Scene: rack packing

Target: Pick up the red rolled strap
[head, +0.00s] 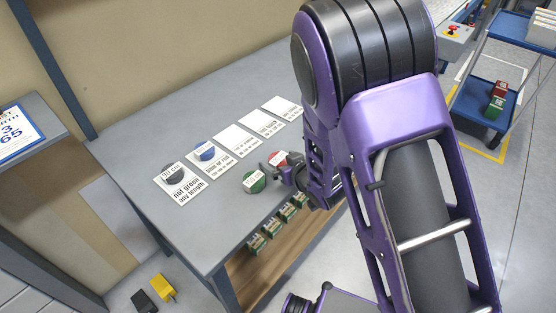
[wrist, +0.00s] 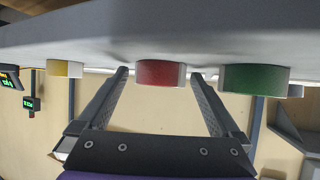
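The red rolled strap (head: 277,157) lies on the grey table beside my gripper (head: 281,168), which partly hides it in the head view. In the wrist view the picture is upside down, and the red strap (wrist: 160,74) shows between the tips of my two spread fingers (wrist: 160,78). The fingers are open, one on each side of it, with gaps at both sides. I cannot tell whether the fingertips have reached past its near face.
A green rolled strap (head: 254,181) lies close to the red one. A yellow one (wrist: 65,68) is on the other side in the wrist view. Black (head: 173,173) and blue (head: 205,151) straps rest on white cards. Several cards farther along the table look empty.

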